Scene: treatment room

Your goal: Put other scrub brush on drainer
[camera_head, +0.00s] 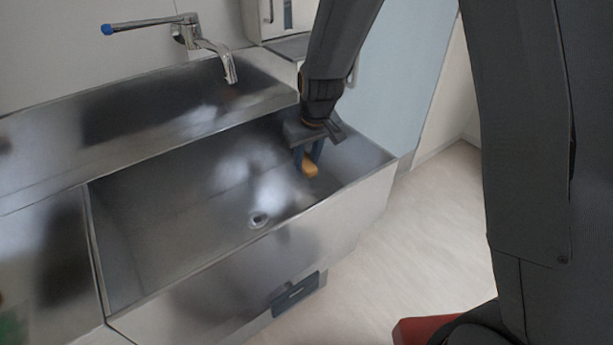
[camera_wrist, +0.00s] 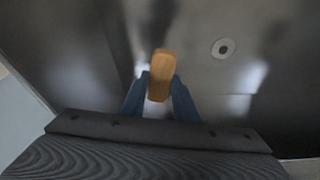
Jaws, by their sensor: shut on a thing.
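A scrub brush with an orange-tan body (camera_head: 310,169) is held in my gripper (camera_head: 307,158), over the right end of the steel sink basin. In the wrist view the brush (camera_wrist: 162,76) sits between the two blue fingertips of my gripper (camera_wrist: 160,95), which are shut on it. The fingers hide part of its sides. I cannot tell how far it is above the basin floor. The drainer is not clearly identifiable in either view.
The steel sink (camera_head: 180,215) has a drain hole (camera_head: 259,219), also visible in the wrist view (camera_wrist: 223,48). A tap (camera_head: 213,47) with a blue-tipped lever stands behind it. A white cabinet (camera_head: 283,17) stands at the back. Open floor (camera_head: 410,250) lies to the right.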

